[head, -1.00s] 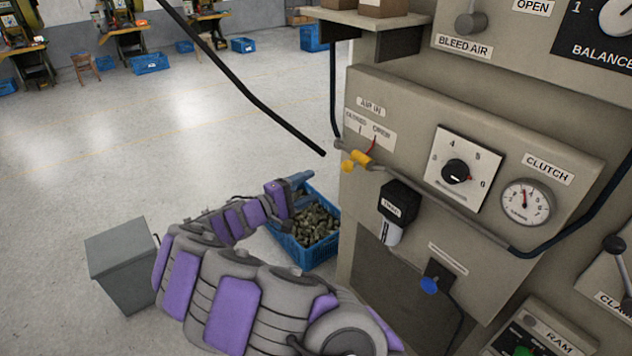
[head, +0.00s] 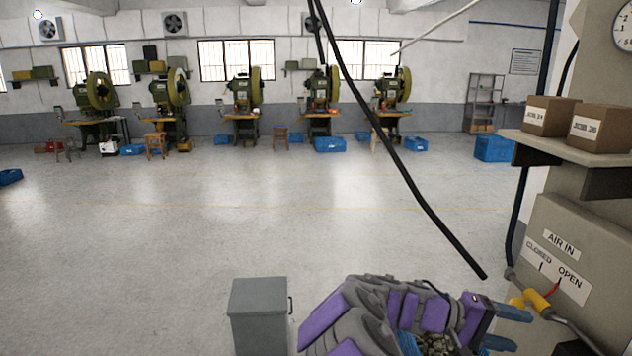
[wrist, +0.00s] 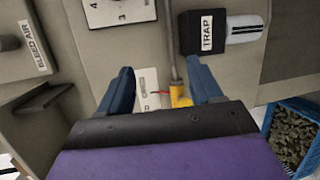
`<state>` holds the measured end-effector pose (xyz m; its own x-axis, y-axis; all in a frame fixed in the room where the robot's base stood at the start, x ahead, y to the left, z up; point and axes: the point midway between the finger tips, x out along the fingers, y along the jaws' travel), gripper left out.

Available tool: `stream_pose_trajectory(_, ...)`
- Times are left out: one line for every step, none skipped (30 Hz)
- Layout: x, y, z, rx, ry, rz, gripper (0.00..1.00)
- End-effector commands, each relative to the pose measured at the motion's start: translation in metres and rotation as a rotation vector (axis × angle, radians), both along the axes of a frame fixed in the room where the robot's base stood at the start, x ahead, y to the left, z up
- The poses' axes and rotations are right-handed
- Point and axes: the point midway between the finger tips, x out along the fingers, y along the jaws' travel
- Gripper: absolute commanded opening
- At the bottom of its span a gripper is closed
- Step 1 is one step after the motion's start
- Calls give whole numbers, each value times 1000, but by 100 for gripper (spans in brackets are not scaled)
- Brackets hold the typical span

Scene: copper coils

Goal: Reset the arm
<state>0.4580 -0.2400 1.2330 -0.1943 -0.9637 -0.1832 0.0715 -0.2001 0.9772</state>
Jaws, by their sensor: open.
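My gripper (head: 507,328), at the end of my purple and grey arm, is at the lower right of the head view. Its two blue fingers are spread apart with nothing between them. In the wrist view my gripper (wrist: 160,75) faces the beige machine panel. The red pointer by the valve is near the OPEN mark.
A blue crate (wrist: 284,108) of metal pieces stands below the panel. A grey bin (head: 258,312) stands left of my arm. A shelf with boxes (head: 550,115) juts from the machine. A black hose (head: 400,165) hangs overhead.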

Motion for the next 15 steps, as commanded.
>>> stream_pose_trajectory(-22,-1,9,45,-26,-43,65)
stream_pose_trajectory(-33,0,10,76,-37,-65,65)
stream_pose_trajectory(-49,1,13,119,-54,-93,65)
stream_pose_trajectory(-60,3,14,154,-65,-114,65)
stream_pose_trajectory(-72,5,13,189,-74,-132,65)
stream_pose_trajectory(-87,8,12,237,-88,-155,65)
stream_pose_trajectory(-97,12,11,275,-100,-169,65)
stream_pose_trajectory(-107,16,9,313,-109,-180,65)
stream_pose_trajectory(-120,23,6,368,-120,-197,65)
stream_pose_trajectory(-130,28,4,407,-129,-207,65)
stream_pose_trajectory(-139,34,0,451,-134,-215,65)
stream_pose_trajectory(-150,42,-3,506,-145,-221,65)
stream_pose_trajectory(-158,49,-7,551,-152,-225,65)
stream_pose_trajectory(-167,57,-11,594,-155,-229,65)
stream_pose_trajectory(-177,68,-16,654,-160,-229,65)
